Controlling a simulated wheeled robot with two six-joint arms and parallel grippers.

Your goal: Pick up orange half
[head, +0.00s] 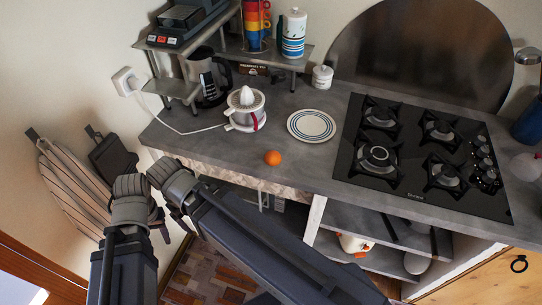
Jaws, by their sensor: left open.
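The orange half (272,158) is a small round orange shape on the grey counter (225,150), close to its front edge. Which way its cut face lies is too small to tell. My left gripper (160,222) shows only as small dark parts beside my grey arm joints, at the lower left. It is in front of and below the counter edge, well to the left of the orange half and apart from it. It is open, and I see nothing in it. My right gripper is not in view.
A white citrus juicer (246,110) stands behind the orange half. A blue-ringed plate (311,126) lies behind it to the right. A black gas hob (420,155) fills the counter's right. A coffee maker (211,82) stands at the back left. Counter around the orange half is clear.

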